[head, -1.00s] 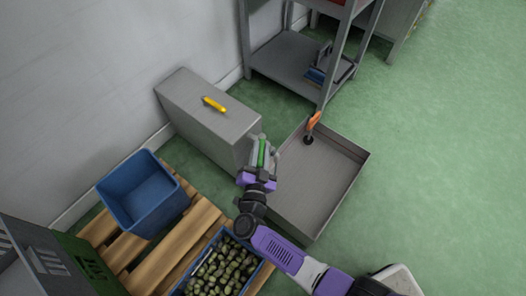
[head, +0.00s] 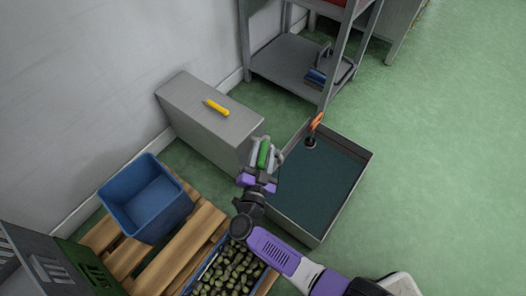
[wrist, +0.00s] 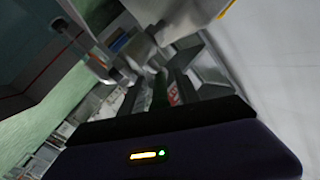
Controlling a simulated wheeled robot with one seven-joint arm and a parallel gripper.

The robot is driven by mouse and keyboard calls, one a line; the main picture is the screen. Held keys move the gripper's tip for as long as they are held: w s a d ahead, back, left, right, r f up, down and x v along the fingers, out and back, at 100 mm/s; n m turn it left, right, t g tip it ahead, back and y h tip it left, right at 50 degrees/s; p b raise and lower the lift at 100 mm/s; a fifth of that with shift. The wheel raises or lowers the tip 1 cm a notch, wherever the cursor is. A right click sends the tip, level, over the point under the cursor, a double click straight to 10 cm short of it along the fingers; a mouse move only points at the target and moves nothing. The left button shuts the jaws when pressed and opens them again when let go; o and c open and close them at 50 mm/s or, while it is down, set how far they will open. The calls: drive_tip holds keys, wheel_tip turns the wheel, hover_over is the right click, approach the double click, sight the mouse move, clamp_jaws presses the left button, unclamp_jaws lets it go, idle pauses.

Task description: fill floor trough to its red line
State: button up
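The floor trough (head: 311,190) is a wide, shallow grey tray on the green floor in the head view. Dark teal liquid covers its bottom. A red line (wrist: 48,76) runs along a grey wall at the left of the wrist view; I cannot tell how near the liquid is to it. The wrist view is blurred there.
A grey cabinet (head: 205,118) with a yellow bar (head: 217,108) on top stands at the wall. An orange-handled thing (head: 315,123) is at the trough's far corner. A blue bin (head: 146,200) and a crate of olives (head: 226,268) are on a pallet. The floor at right is clear.

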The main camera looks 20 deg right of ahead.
drive_tip(key=p+v, duration=0.2)
drive_tip(key=v, duration=0.5)
drive_tip(key=shift+s, duration=0.2)
drive_tip(key=shift+a, duration=0.15)
